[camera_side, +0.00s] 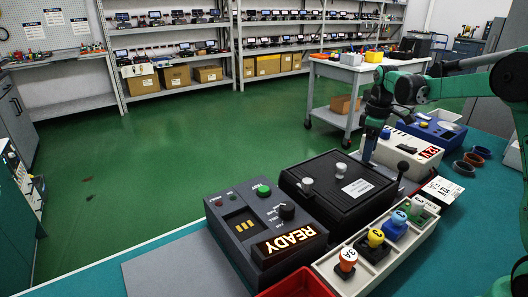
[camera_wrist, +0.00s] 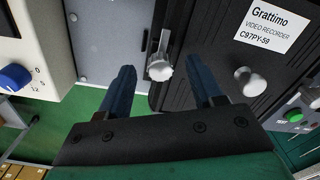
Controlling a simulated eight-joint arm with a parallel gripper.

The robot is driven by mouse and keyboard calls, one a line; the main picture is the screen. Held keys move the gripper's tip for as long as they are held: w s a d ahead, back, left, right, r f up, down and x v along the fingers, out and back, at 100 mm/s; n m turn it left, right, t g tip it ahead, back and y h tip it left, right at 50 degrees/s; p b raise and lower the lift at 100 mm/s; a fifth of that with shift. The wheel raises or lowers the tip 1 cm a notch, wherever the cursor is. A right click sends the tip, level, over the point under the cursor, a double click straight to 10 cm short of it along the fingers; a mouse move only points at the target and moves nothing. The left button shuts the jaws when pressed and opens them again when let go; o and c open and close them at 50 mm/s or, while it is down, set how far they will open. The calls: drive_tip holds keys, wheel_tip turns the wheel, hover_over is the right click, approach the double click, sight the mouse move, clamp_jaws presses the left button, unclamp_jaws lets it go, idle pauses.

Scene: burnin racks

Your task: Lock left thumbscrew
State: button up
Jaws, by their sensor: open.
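The black video recorder (camera_side: 322,205) lies on the bench with two silver thumbscrews on top. One thumbscrew (camera_side: 307,184) is nearer the READY box; the other (camera_side: 340,169) is nearer my gripper. In the wrist view, the left thumbscrew (camera_wrist: 160,68) shows between my fingers, by the recorder's edge and a grey plate (camera_wrist: 95,45). The other thumbscrew (camera_wrist: 250,82) is right of my right finger. My gripper (camera_wrist: 162,88) is open and empty, fingers either side of the left thumbscrew without visible contact. In the side view my gripper (camera_side: 369,152) points down at the recorder's far side; its fingertips are partly hidden.
A grey box (camera_side: 225,215) with a lit READY display stands beside the recorder. A white instrument (camera_side: 405,148) stands close on the other side. A light tray (camera_side: 375,245) with coloured plugs and a red bin (camera_side: 298,284) are in front.

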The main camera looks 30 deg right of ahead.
drive_tip(key=shift+f, duration=0.2)
clamp_jaws()
